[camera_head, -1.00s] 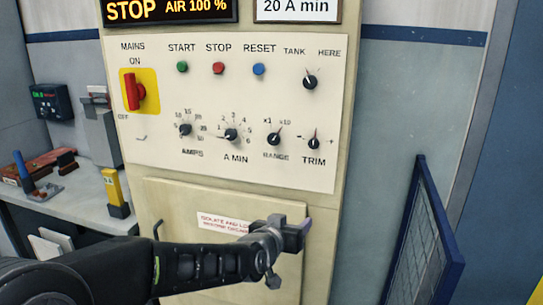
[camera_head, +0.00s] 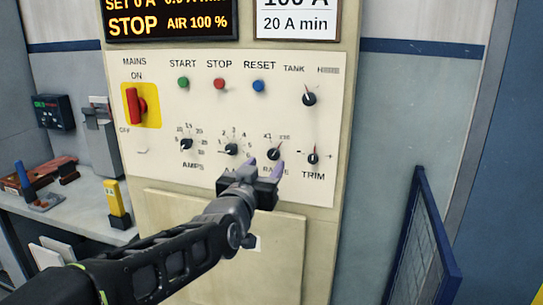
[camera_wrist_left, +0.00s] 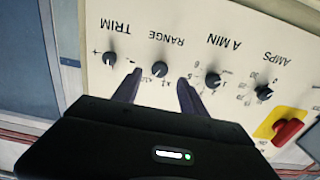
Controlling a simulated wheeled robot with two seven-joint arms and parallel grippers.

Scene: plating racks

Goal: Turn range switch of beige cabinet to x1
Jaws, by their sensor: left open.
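The beige cabinet (camera_head: 345,120) faces me with a pale control panel. Its range switch (camera_head: 273,153) is a small black knob with labels x1 at upper left and x10 at upper right. Its pointer appears to lean up and right, toward x10. My left gripper (camera_head: 264,164) is open just below the knob, with purple fingertips near its lower edge. In the left wrist view the panel is upside down. The range switch (camera_wrist_left: 159,69) shows just beyond the gap between the two fingers (camera_wrist_left: 157,90), apart from both. My right gripper is out of view.
The trim knob (camera_head: 313,158) is close to the right and the A MIN knob (camera_head: 231,149) to the left. A red mains switch (camera_head: 136,104) is at far left. A blue-framed mesh panel (camera_head: 425,245) stands right of the cabinet. A workbench (camera_head: 70,210) is at left.

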